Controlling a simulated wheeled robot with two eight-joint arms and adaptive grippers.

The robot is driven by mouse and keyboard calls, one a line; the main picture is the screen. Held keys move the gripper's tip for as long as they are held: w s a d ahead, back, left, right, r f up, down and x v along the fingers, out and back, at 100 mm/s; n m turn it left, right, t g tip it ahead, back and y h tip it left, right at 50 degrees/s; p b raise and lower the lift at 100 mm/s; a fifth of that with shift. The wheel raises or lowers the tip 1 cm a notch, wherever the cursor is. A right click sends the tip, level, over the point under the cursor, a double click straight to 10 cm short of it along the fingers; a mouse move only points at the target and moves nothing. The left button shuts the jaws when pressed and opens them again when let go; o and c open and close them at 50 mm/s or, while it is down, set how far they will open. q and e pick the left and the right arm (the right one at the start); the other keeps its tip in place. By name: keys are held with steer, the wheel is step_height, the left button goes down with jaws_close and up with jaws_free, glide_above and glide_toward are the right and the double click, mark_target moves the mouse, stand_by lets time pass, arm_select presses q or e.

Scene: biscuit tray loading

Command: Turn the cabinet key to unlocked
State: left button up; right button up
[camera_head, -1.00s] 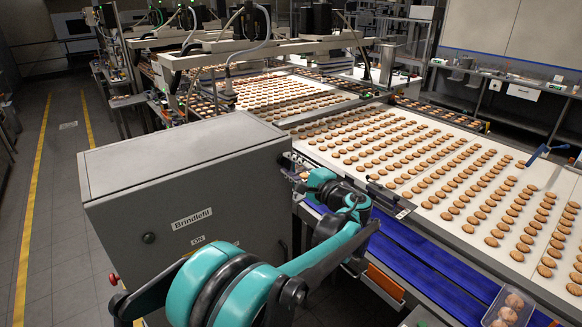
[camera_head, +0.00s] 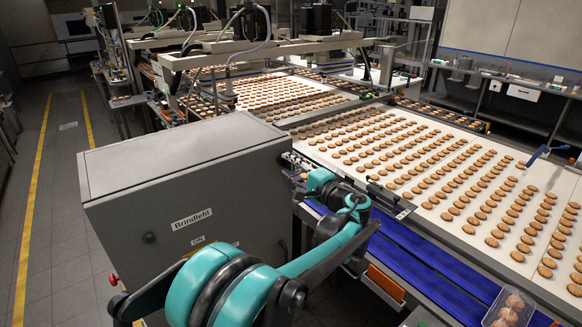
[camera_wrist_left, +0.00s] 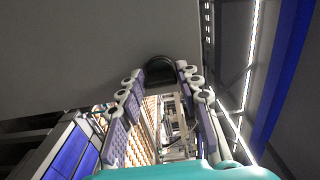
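The grey cabinet (camera_head: 205,190) stands in the middle left of the head view. My left arm reaches past its front to its right side, where the left gripper's fingers are hard to make out. In the left wrist view, the left gripper (camera_wrist_left: 160,77) is open, its two padded fingers spread. A dark rounded piece (camera_wrist_left: 160,68), perhaps the key's handle, shows between the fingertips against a grey panel (camera_wrist_left: 80,45). I cannot tell whether the fingers touch it. The key's turn position is not readable. My right gripper is not in view.
A black round fitting (camera_head: 148,237) and a red knob (camera_head: 112,280) are on the cabinet's front. The conveyor (camera_head: 400,160) with rows of biscuits runs close by on the right. A clear tray (camera_head: 510,306) with biscuits is at lower right. The floor on the left is clear.

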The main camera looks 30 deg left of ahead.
arm_select(q)
steer(key=shift+o, duration=1.1)
steer(key=v, duration=1.2)
steer(key=shift+s+f, duration=0.1)
steer(key=shift+f, duration=0.1)
